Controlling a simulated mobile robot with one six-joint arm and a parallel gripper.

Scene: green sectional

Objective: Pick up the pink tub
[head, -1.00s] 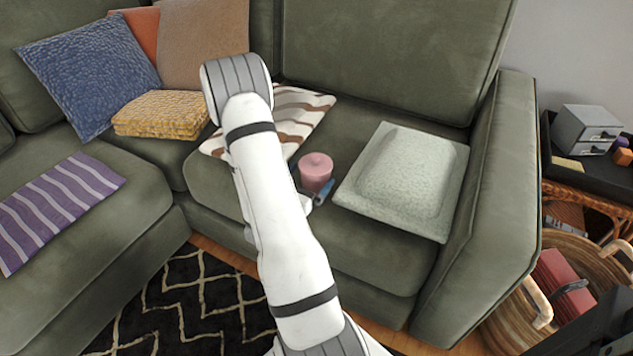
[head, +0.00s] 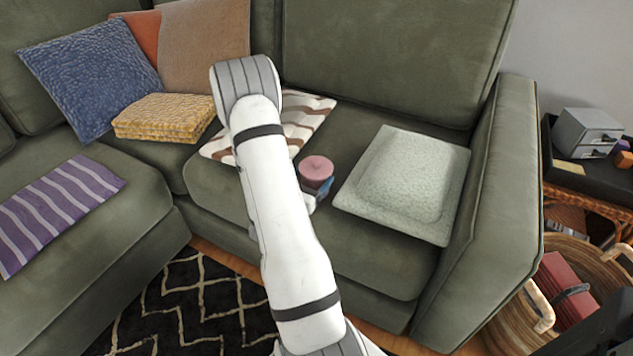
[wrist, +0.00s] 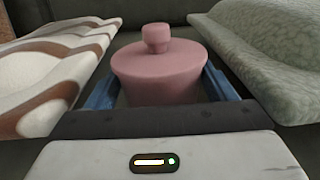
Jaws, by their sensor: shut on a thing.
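The pink tub (head: 316,170) has a lid with a round knob, clear in the wrist view (wrist: 158,68). It is upright over the green sofa seat, between a striped cloth and a pale cushion. My gripper (wrist: 160,92) has its blue fingers on both sides of the tub and is shut on it. I cannot tell whether the tub's base touches the seat.
A brown-and-white striped cloth (head: 304,105) lies left of the tub, and a pale green cushion (head: 403,185) lies to the right. The sofa armrest (head: 490,200) stands farther right. A folded yellow blanket (head: 165,117) and a blue pillow (head: 92,75) are at the left.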

